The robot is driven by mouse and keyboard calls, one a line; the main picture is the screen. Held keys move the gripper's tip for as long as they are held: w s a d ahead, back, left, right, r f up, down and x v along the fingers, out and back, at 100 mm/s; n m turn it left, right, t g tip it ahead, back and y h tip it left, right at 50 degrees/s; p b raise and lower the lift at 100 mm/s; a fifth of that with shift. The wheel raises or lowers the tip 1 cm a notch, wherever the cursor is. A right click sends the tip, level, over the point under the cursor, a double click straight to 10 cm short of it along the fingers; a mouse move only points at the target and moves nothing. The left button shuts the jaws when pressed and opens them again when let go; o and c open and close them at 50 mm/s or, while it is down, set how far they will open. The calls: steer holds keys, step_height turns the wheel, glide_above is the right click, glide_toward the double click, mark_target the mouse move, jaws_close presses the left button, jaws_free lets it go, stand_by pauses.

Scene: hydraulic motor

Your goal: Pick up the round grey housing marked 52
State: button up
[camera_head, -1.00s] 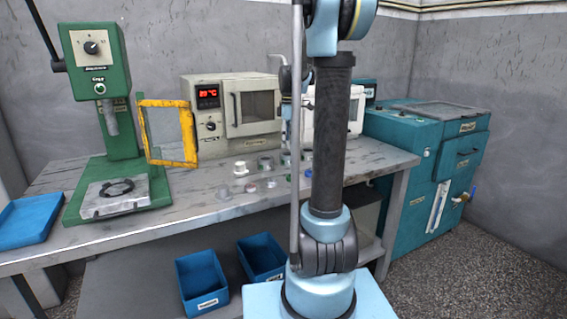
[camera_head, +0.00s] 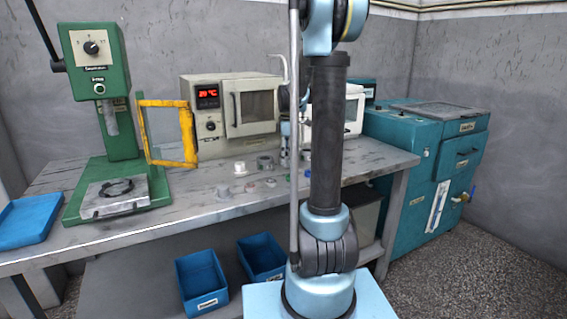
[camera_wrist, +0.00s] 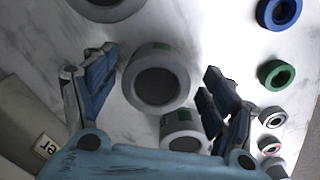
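In the wrist view a round grey ring-shaped housing (camera_wrist: 136,92) with a dark opening and a small green label lies between the fingers of my gripper (camera_wrist: 160,70). The fingers are spread apart, one on each side, and do not visibly hold it. A second, smaller grey housing (camera_wrist: 184,121) with a green label is nearer the palm, beside the right finger. Part of a third grey round piece (camera_wrist: 108,11) shows at the top edge. No number is legible on the labels. In the head view the small parts (camera_head: 240,168) stand on the bench, some hidden by my arm.
A blue ring (camera_wrist: 279,12), a green ring (camera_wrist: 276,74) and small metal rings (camera_wrist: 272,117) lie right of the fingers. The bench (camera_head: 212,196) also holds an oven (camera_head: 232,112), a yellow-framed guard (camera_head: 167,133) and a green press (camera_head: 100,90). Blue bins (camera_head: 202,282) stand below.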

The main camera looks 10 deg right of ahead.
steer(key=c, duration=1.1)
steer(key=shift+c, duration=0.2)
